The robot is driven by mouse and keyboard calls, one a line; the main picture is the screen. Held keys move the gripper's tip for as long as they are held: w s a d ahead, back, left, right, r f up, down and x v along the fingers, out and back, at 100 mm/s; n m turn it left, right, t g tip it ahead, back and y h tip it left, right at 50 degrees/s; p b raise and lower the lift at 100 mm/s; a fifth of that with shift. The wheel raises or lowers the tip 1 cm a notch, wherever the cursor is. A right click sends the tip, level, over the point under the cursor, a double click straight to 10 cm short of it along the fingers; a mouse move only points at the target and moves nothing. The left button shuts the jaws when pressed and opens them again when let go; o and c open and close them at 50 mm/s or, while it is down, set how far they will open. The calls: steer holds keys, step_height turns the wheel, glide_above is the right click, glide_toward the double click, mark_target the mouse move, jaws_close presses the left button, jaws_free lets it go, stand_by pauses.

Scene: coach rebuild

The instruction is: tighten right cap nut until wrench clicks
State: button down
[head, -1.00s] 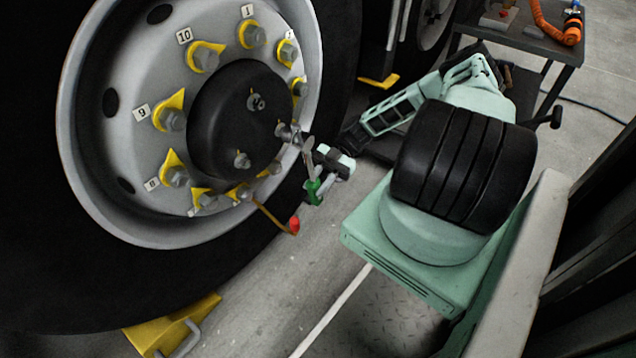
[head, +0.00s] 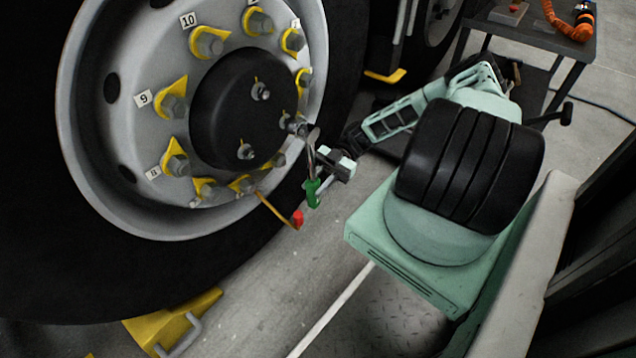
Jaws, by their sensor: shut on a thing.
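The black hub cap (head: 232,112) sits in the middle of the grey wheel rim (head: 92,165). Small cap nuts show on its face, an upper one (head: 261,91) and a lower one (head: 245,152). The right cap nut is covered by the wrench head (head: 293,125). A wrench with a green handle end (head: 312,192) hangs down from there. My gripper (head: 322,160) is shut on the wrench, just right of the hub. The exact fit of the head on the nut is too small to tell.
Wheel nuts with yellow pointers (head: 174,106) ring the hub. A red-tipped yellow rod (head: 297,219) sticks out below the wrench. A yellow wheel chock (head: 175,318) lies on the floor at lower left. A dark table (head: 530,36) with an orange hose (head: 568,24) stands at upper right.

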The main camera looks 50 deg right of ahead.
steer(key=shift+a+y+b, duration=0.35)
steer(key=shift+a+y, duration=0.05)
steer(key=shift+a, duration=0.25)
steer(key=shift+d+r+h+p, duration=0.1)
steer(key=shift+d+h+p, duration=0.35)
steer(key=shift+d, duration=0.5)
steer(key=shift+w+d+r+h+p, duration=0.1)
steer(key=shift+d+r+h+p, duration=0.15)
steer(key=shift+d+h+p, duration=0.4)
steer(key=shift+d, duration=0.25)
steer(key=shift+d+r+h+p, duration=0.35)
steer(key=shift+d+h, duration=0.15)
steer(key=shift+d, duration=0.35)
